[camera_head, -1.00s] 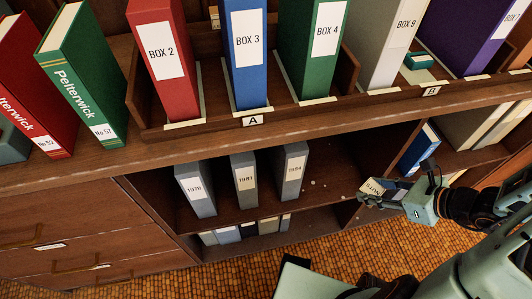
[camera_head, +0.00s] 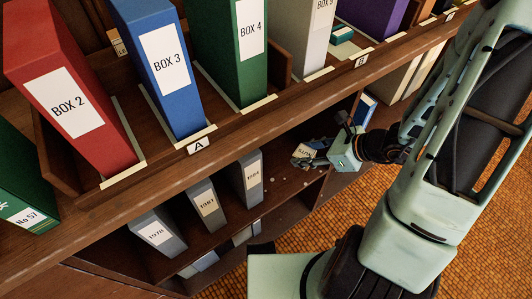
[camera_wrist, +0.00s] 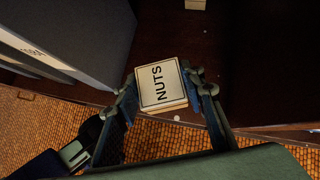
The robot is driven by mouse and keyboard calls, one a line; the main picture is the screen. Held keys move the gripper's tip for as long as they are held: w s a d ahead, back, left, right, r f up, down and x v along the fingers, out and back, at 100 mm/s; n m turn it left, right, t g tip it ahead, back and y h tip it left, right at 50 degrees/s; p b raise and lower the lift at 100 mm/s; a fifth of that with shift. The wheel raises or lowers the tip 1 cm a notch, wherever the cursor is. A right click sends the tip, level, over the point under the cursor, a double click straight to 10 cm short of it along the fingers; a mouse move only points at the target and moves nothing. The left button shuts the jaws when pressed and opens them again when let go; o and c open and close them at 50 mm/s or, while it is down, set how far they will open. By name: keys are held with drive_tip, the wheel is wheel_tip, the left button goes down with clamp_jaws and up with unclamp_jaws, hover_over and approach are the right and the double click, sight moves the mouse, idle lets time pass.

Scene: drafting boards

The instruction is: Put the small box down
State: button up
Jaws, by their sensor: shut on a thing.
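The small box (camera_wrist: 161,85) is cream with a dark border and the word NUTS on its face. My gripper (camera_wrist: 166,92) is shut on it, one finger on each side, in the wrist view. In the head view the box (camera_head: 304,151) shows at the shelf opening, and my gripper (camera_head: 312,152) partly hides it. The box is at the front of the lower shelf (camera_head: 282,190). I cannot tell whether it touches the shelf board.
Grey binders marked 1978, 1981 and 1984 (camera_head: 248,178) stand left of my gripper on the lower shelf. A large grey binder (camera_wrist: 75,40) is close by in the wrist view. Small pale bits lie on the shelf. The upper counter edge (camera_head: 265,122) runs above.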

drive_tip(key=w+a+f+b, duration=0.1)
drive_tip(key=w+a+f, duration=0.1)
drive_tip(key=w+a+f+b, duration=0.1)
drive_tip(key=w+a+f, duration=0.1)
drive_tip(key=w+f, duration=0.1)
drive_tip(key=w+a+f+b, duration=0.1)
drive_tip(key=w+a+f, duration=0.1)
drive_tip(key=w+f, duration=0.1)
drive_tip(key=shift+w+a+f, duration=0.1)
drive_tip(key=shift+w+a, duration=0.15)
drive_tip(key=shift+a, duration=0.15)
drive_tip(key=shift+w+a+f+b, duration=0.1)
drive_tip(key=shift+w+f+b, duration=0.05)
drive_tip(key=shift+f+b, duration=0.15)
drive_tip(key=shift+w+a+f+b, duration=0.15)
drive_tip(key=shift+f+b, duration=0.45)
drive_tip(key=shift+f, duration=1)
drive_tip(key=shift+f, duration=0.15)
drive_tip(key=o, duration=1.2)
drive_tip(key=shift+c, duration=0.2)
